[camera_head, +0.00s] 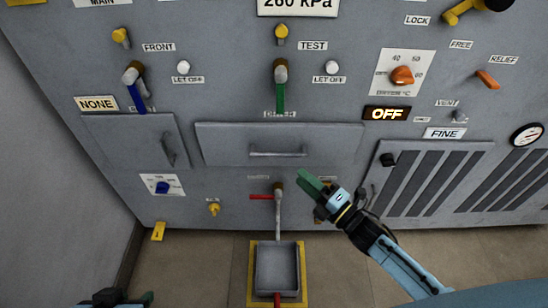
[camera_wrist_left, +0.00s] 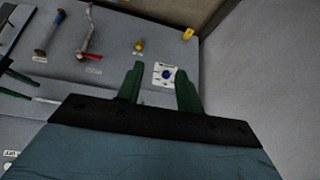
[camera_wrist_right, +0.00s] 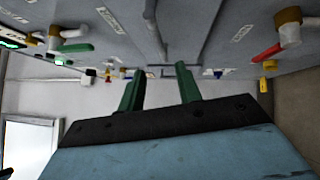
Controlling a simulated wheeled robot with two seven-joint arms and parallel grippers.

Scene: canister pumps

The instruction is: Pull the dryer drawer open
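The wide grey drawer (camera_head: 225,143) is in the middle of the panel in the head view, its front close against the panel. The label above it is partly hidden by a green-handled lever, so I cannot read it fully. Its bar handle (camera_head: 278,154) runs level across the front. My right gripper (camera_head: 311,183) is below and right of this handle, apart from it; its green fingers stand open and empty in the right wrist view (camera_wrist_right: 160,88). My left gripper (camera_head: 128,299) is low at the left edge, far from the drawer; the left wrist view shows it open and empty (camera_wrist_left: 158,85).
A smaller door (camera_head: 130,140) with its own handle is left of the drawer. A red-handled valve and pipe (camera_head: 278,205) stand below the drawer, over a grey tray (camera_head: 258,268) on the floor. A vent grille (camera_head: 425,180) is at right. Levers (camera_head: 280,90) stick out above the drawer.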

